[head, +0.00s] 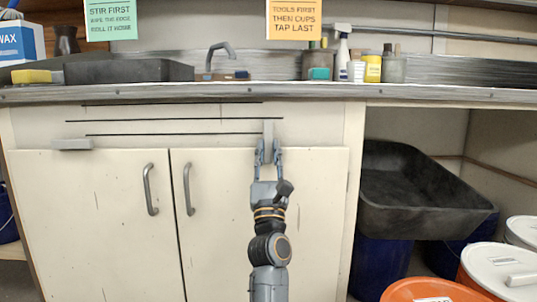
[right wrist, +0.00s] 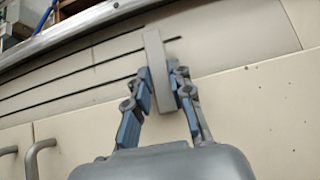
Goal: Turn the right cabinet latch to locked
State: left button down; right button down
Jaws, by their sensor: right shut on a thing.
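The right cabinet latch (head: 269,133) is a small grey bar at the top edge of the right cabinet door (head: 315,200). It stands upright, reaching above the door onto the panel. My right gripper (head: 268,152) is shut on the latch, one finger on each side. In the right wrist view the latch (right wrist: 154,60) sits between the blue-padded fingers (right wrist: 160,92), slightly tilted in that picture. The left latch (head: 72,144) is a similar grey bar lying flat above the left door (head: 90,220). My left gripper is in neither view.
Two curved door handles (head: 150,190) (head: 188,189) stick out near the doors' meeting edge. The counter edge (head: 200,91) runs above. To the right, a dark tub (head: 420,190) rests on blue buckets (head: 381,262), with orange buckets (head: 430,291) in front.

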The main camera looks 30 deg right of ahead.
jog(key=c, duration=1.2)
grip_release()
jog(key=shift+v, duration=0.75)
jog(key=s+a, duration=0.2)
jog(key=s, duration=0.1)
jog(key=s+a, duration=0.2)
jog(key=s, duration=0.1)
jog(key=s+a, duration=0.2)
jog(key=s, duration=0.2)
jog(key=shift+a, duration=0.15)
jog(key=shift+r, duration=0.1)
